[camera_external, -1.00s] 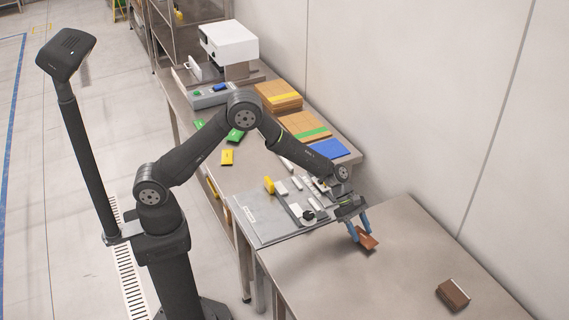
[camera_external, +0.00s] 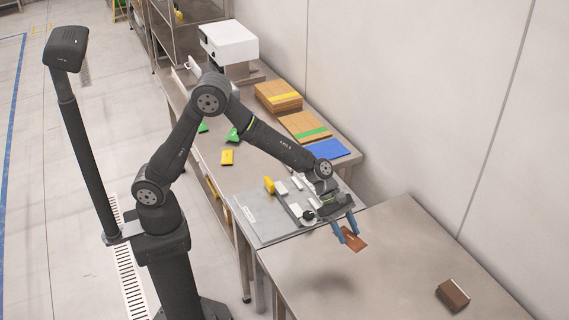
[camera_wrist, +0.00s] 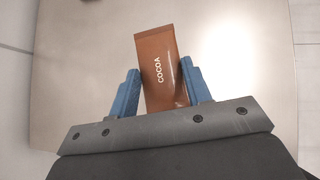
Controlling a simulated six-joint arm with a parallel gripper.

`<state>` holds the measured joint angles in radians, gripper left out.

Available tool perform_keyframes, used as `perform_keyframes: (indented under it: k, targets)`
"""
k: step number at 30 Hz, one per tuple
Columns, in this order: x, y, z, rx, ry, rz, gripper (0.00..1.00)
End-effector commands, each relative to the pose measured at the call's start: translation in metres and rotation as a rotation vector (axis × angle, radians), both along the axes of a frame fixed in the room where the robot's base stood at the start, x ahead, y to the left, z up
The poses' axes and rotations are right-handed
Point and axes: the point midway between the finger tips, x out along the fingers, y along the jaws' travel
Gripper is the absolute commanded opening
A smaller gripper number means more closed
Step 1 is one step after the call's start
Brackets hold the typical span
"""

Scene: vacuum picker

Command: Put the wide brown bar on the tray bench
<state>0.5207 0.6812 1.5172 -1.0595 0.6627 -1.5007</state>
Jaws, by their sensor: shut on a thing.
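The brown bar (camera_wrist: 160,72), labelled COCOA, is held between the two blue fingers of my gripper (camera_wrist: 162,88) in the wrist view. In the external view my gripper (camera_external: 346,236) is shut on the bar (camera_external: 355,240) and holds it raised above the bench's left end, with a shadow below. The bare steel bench (camera_external: 400,235) lies under and to the right of it. A second brown block (camera_external: 453,295), darker with a pale edge, lies at the right of this bench. I cannot tell from the pictures which surface is the tray bench.
A grey plate fixture (camera_external: 255,222) with small white, black and yellow parts adjoins the bench at the left. Behind are cardboard stacks (camera_external: 278,97), a blue sheet (camera_external: 329,149) and a white machine (camera_external: 228,42). A wall borders the bench. The bench's middle is clear.

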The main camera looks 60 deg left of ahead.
Motion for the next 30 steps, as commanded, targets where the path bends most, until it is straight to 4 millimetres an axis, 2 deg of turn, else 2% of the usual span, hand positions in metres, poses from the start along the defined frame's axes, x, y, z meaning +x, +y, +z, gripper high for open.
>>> perform_keyframes:
  k: [2, 5, 8, 9, 15, 21, 24, 27, 30]
  targets:
    - [0.009, 0.015, 0.001, -0.002, 0.0, 0.041, 0.22]
    - [0.026, 0.048, 0.003, -0.006, -0.002, 0.13, 0.22]
    - [0.046, 0.096, 0.005, -0.01, -0.003, 0.257, 0.22]
    - [0.054, 0.118, 0.006, -0.012, -0.004, 0.315, 0.22]
    - [0.077, 0.228, 0.009, -0.013, -0.006, 0.597, 0.22]
    - [0.077, 0.331, 0.009, -0.009, -0.004, 0.86, 0.22]
    - [0.072, 0.369, 0.009, -0.006, -0.004, 0.959, 0.22]
    - [0.067, 0.395, 0.008, -0.002, -0.001, 1.027, 0.22]
    - [0.063, 0.409, 0.008, -0.001, 0.0, 1.066, 0.22]
